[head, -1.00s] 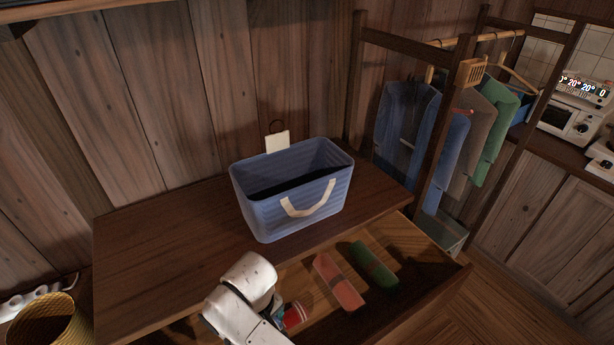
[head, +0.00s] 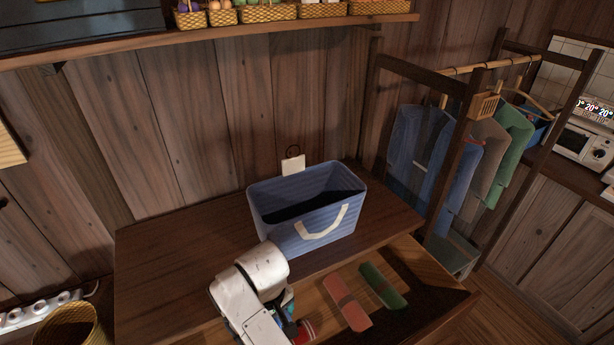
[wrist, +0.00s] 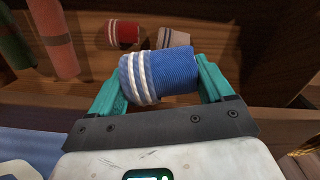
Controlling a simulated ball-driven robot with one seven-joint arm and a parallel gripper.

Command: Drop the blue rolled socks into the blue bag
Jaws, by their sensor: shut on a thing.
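The blue rolled socks (wrist: 160,74), with white stripes at one end, are held between the teal fingers of my gripper (wrist: 158,82) in the wrist view. The gripper is shut on them, above the open drawer. In the head view my white wrist (head: 262,270) hides most of the gripper and socks. The blue bag (head: 318,222), with a white handle and an open top, stands upright on the dresser top, behind and to the right of my wrist. Its inside is dark.
The open drawer holds red rolled socks (wrist: 123,34), grey rolled socks (wrist: 173,38), a pink rolled cloth (head: 348,303) and a green one (head: 382,286). A clothes rack (head: 420,73) stands to the right. A shelf (head: 230,41) with baskets hangs above. The dresser top (head: 180,240) is clear at left.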

